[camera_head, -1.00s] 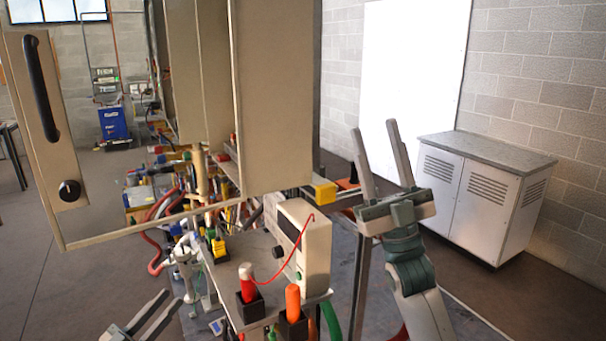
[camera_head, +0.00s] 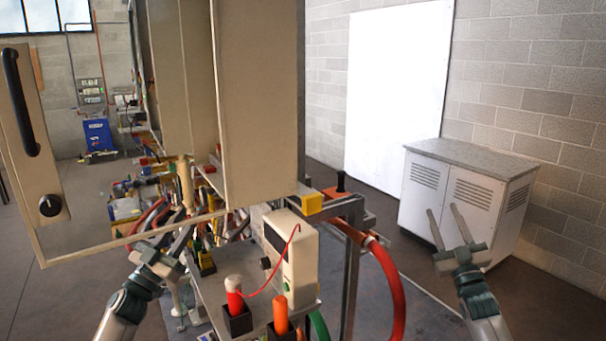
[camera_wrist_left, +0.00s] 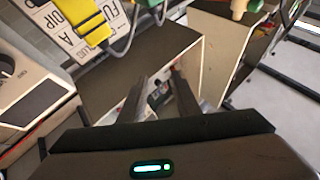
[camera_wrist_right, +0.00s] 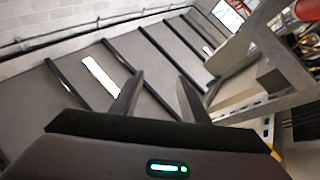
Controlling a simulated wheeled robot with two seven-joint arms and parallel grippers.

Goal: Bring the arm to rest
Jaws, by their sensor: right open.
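My left gripper (camera_head: 172,236) is low at the left in the head view, in front of the cabinet's lower edge and left of the small bench. Its two fingers also show apart in the left wrist view (camera_wrist_left: 158,88), with nothing clearly held between them. My right gripper (camera_head: 443,212) points up at the right in the head view, in front of the grey-topped cabinet. In the right wrist view its fingers (camera_wrist_right: 158,85) are spread and empty over the floor.
A large beige cabinet with an open door (camera_head: 38,130) hangs over the left. A meter box (camera_head: 300,255) and red and orange tool handles (camera_head: 281,315) stand on the bench. A red hose (camera_head: 394,290) curves beside it. A grey-topped cabinet (camera_head: 470,155) stands right.

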